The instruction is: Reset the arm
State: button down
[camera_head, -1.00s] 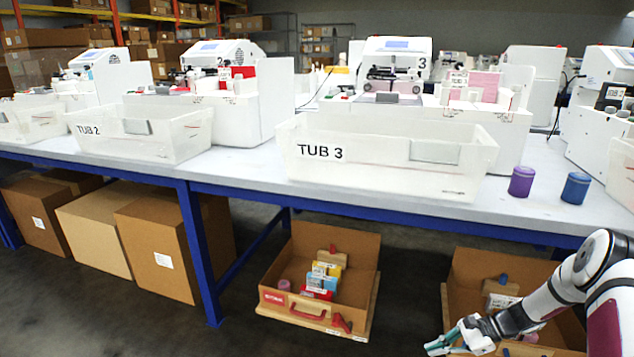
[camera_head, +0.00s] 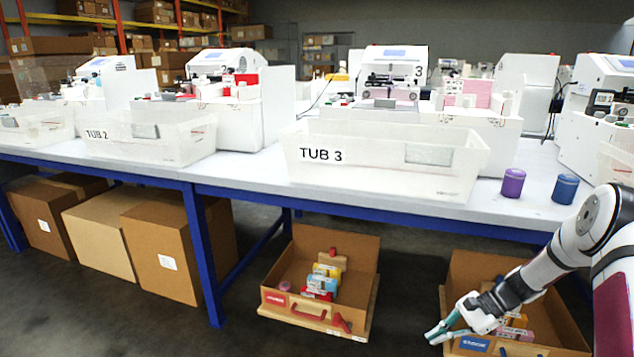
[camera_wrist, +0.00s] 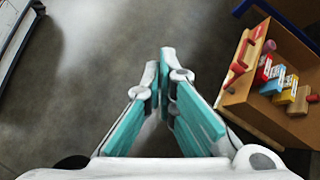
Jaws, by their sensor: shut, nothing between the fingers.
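My gripper (camera_head: 438,332) is at the lower right of the head view, at the end of my white arm. It is low, in front of the right cardboard bin as seen there. In the wrist view its teal-padded fingers (camera_wrist: 163,75) meet at the tips with nothing between them. Bare grey floor lies beyond the fingertips. My arm covers part of the right bin.
A blue-framed table (camera_head: 400,210) holds the TUB 3 bin (camera_head: 380,176), a purple jar (camera_head: 512,183), a blue jar (camera_head: 565,189) and plotter machines. Below are an open cardboard bin (camera_head: 355,262), the right bin (camera_head: 480,262) and closed boxes (camera_head: 165,250). Open floor lies in front.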

jog(key=s+a+r+n+g+h, duration=0.1)
jog(key=s+a+r+n+h, duration=0.15)
jog(key=s+r, duration=0.45)
jog(key=s+a+r+n+h, duration=0.1)
jog(key=s+a+r+n, duration=0.25)
jog(key=r, duration=0.85)
jog(key=s+a+r+n+g+h, duration=0.15)
jog(key=s+a+r, duration=0.25)
jog(key=r, duration=0.5)
jog(key=s+a+r+n+t+h, duration=0.1)
jog(key=s+r+n+h, duration=0.15)
jog(key=s, duration=1.05)
jog(key=s+r+n+t+h, duration=0.2)
jog(key=s+n, duration=0.2)
jog(key=s, duration=0.8)
notch_tip(320, 180, up, 31)
jog(key=t+p, duration=0.3)
jog(key=p, duration=2.6)
jog(key=shift+s+d+n+t+p, duration=0.2)
jog(key=shift+s+n+t+p, duration=0.1)
jog(key=shift+s+t+p, duration=0.1)
jog(key=shift+r, duration=0.1)
